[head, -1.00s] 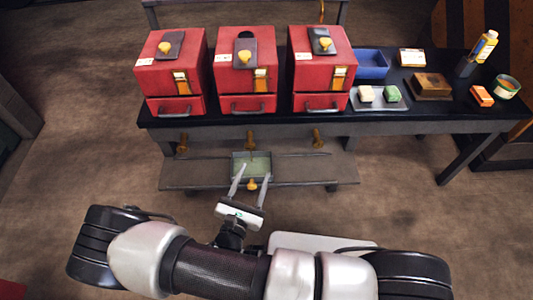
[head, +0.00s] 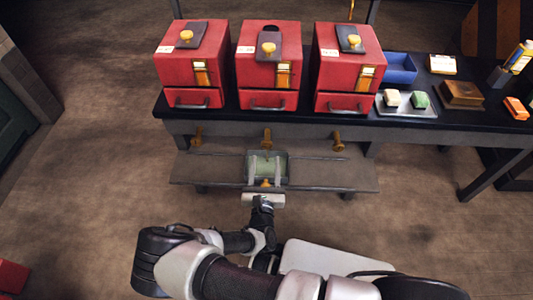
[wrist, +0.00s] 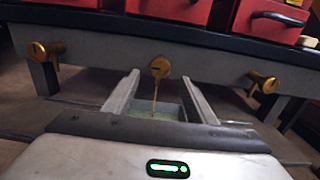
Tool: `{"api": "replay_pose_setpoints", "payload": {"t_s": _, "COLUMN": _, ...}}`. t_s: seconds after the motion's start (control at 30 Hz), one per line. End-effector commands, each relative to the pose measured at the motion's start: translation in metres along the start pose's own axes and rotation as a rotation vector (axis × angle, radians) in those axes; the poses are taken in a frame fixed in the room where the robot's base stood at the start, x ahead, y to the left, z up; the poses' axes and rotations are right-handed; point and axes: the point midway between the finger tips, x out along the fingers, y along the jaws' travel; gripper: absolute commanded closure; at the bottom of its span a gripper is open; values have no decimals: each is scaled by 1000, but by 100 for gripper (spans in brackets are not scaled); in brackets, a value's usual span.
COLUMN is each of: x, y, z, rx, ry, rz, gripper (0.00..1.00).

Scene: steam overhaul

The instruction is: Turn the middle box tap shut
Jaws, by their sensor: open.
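The middle red box (head: 268,62) stands on the table between two similar boxes. Its brass tap (head: 267,137) sticks out of the table's front edge below it. In the wrist view the middle tap (wrist: 159,67) is straight ahead, with a thin amber stream running down from it. A tray (head: 283,154) with greenish liquid sits on the lower shelf under it. My gripper (head: 265,160) is open and empty, its fingers reaching over the tray, short of the tap. In the wrist view the tap appears between the fingertips (wrist: 160,78) but beyond them.
A left brass tap (head: 196,137) and a right one (head: 338,141) flank the middle one. A small brass knob (head: 265,183) shows at the tray's front. The lower shelf (head: 335,175) runs under the table (head: 400,128). The floor in front is clear.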

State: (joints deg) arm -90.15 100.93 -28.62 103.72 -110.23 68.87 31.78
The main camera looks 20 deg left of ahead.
Motion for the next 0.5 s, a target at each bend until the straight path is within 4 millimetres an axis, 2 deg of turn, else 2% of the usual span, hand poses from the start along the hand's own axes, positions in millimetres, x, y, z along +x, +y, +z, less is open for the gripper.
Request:
{"api": "replay_pose_setpoints", "payload": {"t_s": 0.03, "x": 11, "y": -1, "z": -3, "rx": 2, "ry": -1, "rz": -3, "gripper": 49}}
{"api": "replay_pose_setpoints", "payload": {"t_s": 0.2, "x": 38, "y": 0, "z": -2, "rx": 2, "ry": -1, "rz": -2, "gripper": 49}}
{"api": "replay_pose_setpoints", "payload": {"t_s": 0.33, "x": 50, "y": 0, "z": -1, "rx": 1, "ry": 0, "rz": -2, "gripper": 49}}
{"api": "replay_pose_setpoints", "payload": {"t_s": 0.5, "x": 56, "y": 0, "z": 0, "rx": 1, "ry": 0, "rz": -2, "gripper": 49}}
